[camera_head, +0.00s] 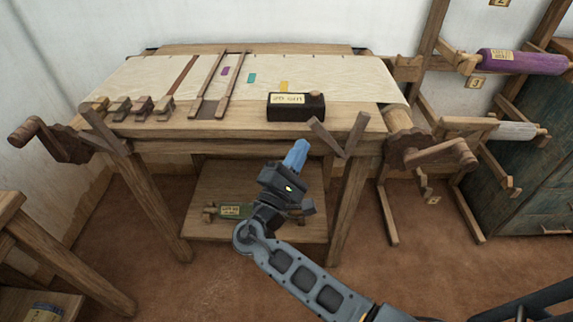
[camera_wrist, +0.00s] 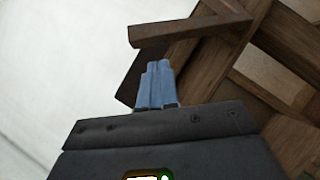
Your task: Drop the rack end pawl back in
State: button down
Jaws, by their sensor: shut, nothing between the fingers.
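My gripper (camera_head: 296,153) is in front of the loom's front edge, a little left of the right front post, with its blue fingers together and empty. In the wrist view its shut fingertips (camera_wrist: 156,84) point toward a reddish-brown wooden bar (camera_wrist: 190,32), and a gap seems to lie between them. In the head view a slanted wooden bar (camera_head: 325,137) and a second one (camera_head: 357,134) form a V at the loom's right front corner. A wooden crank (camera_head: 435,153) sits right of it. I cannot tell which piece is the pawl, or whether it is engaged.
The loom's cloth-covered top (camera_head: 150,75) carries a dark labelled box (camera_head: 295,106) and several small wooden blocks at the left. A lower shelf (camera_head: 255,190) holds a green labelled item. A rack with a purple roll (camera_head: 522,61) stands right. Floor between is open.

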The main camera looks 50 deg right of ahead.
aim_at(318, 132)
jog(key=shift+s+d+r, duration=0.45)
jog(key=shift+d+r, duration=0.2)
jog(key=shift+r, duration=0.1)
jog(key=shift+s+d+r+m+g+y+p, duration=0.15)
jog(key=shift+s+r+m+g+y+p, duration=0.1)
jog(key=shift+r+m+p, duration=0.25)
jog(key=shift+s+d+r+m+g+y+p, duration=0.2)
jog(key=shift+r+m+g, duration=0.1)
jog(key=shift+m, duration=0.35)
jog(key=shift+s+d+r+m+g+y+p, duration=0.15)
jog(key=shift+s+r+m+g+p, duration=0.15)
jog(key=shift+m, duration=0.25)
jog(key=s+d+r+m+g+y+p, duration=0.1)
jog(key=s+d+r+m+y+p, duration=0.2)
jog(key=m, duration=0.4)
jog(key=shift+s+d+y+p, duration=0.5)
jog(key=shift+s+y, duration=0.1)
jog(key=shift+s, duration=0.35)
jog(key=shift+s+d, duration=0.1)
jog(key=shift+s, duration=0.05)
